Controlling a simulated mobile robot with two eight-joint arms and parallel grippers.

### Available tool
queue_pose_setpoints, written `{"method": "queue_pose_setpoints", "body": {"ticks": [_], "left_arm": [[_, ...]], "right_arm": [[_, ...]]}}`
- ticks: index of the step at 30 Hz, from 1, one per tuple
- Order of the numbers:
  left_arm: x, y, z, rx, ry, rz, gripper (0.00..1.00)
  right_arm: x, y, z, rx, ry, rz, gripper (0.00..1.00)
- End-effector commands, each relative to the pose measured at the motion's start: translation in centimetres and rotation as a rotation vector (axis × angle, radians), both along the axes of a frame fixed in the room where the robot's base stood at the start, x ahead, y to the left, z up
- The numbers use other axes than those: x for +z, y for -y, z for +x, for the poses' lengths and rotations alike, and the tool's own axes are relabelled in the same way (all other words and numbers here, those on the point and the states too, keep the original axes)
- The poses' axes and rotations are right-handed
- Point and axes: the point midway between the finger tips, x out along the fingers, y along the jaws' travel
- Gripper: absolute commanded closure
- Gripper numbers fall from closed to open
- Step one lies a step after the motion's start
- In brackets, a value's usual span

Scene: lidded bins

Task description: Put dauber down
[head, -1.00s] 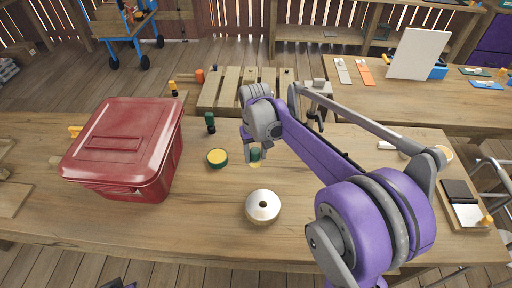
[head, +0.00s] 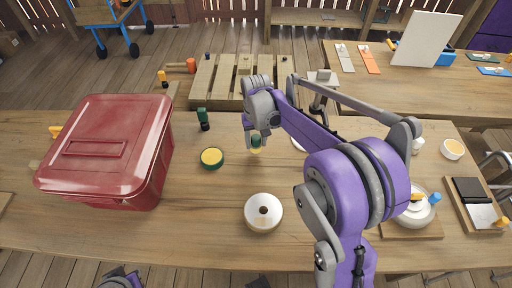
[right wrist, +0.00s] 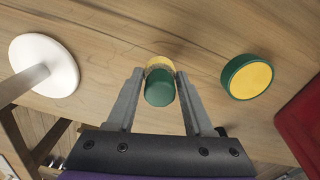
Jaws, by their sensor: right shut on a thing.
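The dauber (right wrist: 160,88) is a short green cylinder with a yellow end, between the fingers of my right gripper (right wrist: 156,90) in the right wrist view. My right gripper is shut on it; the yellow end faces the table. In the head view the dauber (head: 256,142) hangs below the purple right arm, at the workbench (head: 120,232). I cannot tell whether it touches the wood. A round green tin with a yellow pad (head: 211,158) lies to its left; it also shows in the right wrist view (right wrist: 248,77).
A lidded red bin (head: 108,150) stands on the left. A white round lidded pot (head: 263,212) is in front of the dauber. A green and black bottle (head: 203,119) stands behind the tin. A slatted wooden rack (head: 225,78) is at the back. Bare wood lies between tin and pot.

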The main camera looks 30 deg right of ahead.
Motion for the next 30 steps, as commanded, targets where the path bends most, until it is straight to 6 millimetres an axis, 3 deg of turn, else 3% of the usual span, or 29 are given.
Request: {"method": "queue_pose_setpoints", "body": {"ticks": [8, 19, 20, 24, 30], "left_arm": [[-0.2, 0.0, 0.0, 0.0, -0.001, 0.0, 1.0], [-0.6, 0.0, -0.1, 0.0, -0.003, 0.0, 1.0], [-0.5, 0.0, -0.1, 0.0, -0.002, 0.0, 1.0], [-0.5, 0.0, -0.1, 0.0, -0.002, 0.0, 1.0], [-0.5, 0.0, -0.1, 0.0, -0.002, 0.0, 1.0]], "right_arm": [[-3.4, 0.0, 0.0, 0.0, 0.0, 0.0, 1.0], [-3.9, 0.0, 0.0, 0.0, -0.001, 0.0, 1.0], [-3.8, 0.0, 0.0, 0.0, 0.0, 0.0, 0.43], [-3.8, 0.0, 0.0, 0.0, 0.0, 0.0, 0.18], [-3.8, 0.0, 0.0, 0.0, 0.0, 0.0, 0.18]]}}
